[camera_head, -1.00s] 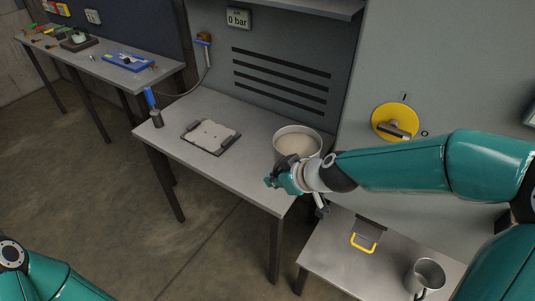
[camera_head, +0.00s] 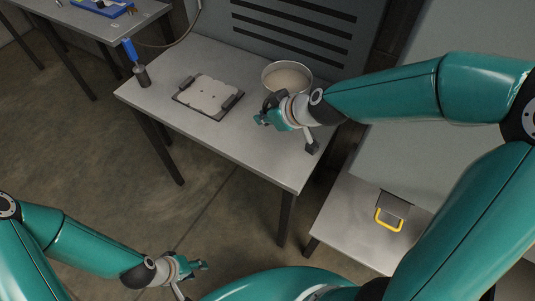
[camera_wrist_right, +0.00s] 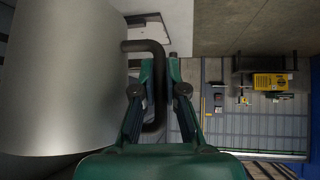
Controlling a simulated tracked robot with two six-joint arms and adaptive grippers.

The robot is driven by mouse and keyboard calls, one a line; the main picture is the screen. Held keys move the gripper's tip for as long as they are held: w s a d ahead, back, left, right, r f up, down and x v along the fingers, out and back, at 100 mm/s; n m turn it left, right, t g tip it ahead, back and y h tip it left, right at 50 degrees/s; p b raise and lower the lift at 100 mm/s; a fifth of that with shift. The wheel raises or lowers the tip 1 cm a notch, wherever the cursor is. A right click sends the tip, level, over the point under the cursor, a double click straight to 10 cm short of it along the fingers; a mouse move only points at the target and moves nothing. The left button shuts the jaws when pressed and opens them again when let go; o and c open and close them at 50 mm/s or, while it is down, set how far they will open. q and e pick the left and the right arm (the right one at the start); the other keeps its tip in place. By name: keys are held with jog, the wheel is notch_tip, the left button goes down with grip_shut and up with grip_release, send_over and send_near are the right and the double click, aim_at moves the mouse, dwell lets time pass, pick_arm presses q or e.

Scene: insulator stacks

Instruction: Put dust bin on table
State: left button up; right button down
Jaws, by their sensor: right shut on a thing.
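The dust bin, a metal cylinder with a pale inside (camera_head: 288,76), is at the back right of the grey table (camera_head: 245,147) in the head view. Its grey side wall fills the left of the right wrist view (camera_wrist_right: 60,75). My right gripper (camera_head: 277,112) is on the near side of the bin. In the right wrist view its fingers (camera_wrist_right: 153,80) are shut on the bin's dark bent handle (camera_wrist_right: 145,45). I cannot tell whether the bin's base touches the table. My left gripper (camera_head: 190,275) is low in front of the table, away from it; its finger opening is unclear.
A grey plate with dark clamps (camera_head: 208,96) lies on the table left of the bin. A blue-handled tool (camera_head: 135,62) stands at the left edge. A lower bench with a yellow handle (camera_head: 388,220) is at the right. The table's front is clear.

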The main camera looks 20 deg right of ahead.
notch_tip(320, 180, down, 14)
jog(key=b, duration=1.2)
jog(key=shift+f+b, duration=0.2)
jog(key=shift+b, duration=0.2)
jog(key=shift+r, duration=0.1)
jog(key=c, duration=1.2)
grip_release()
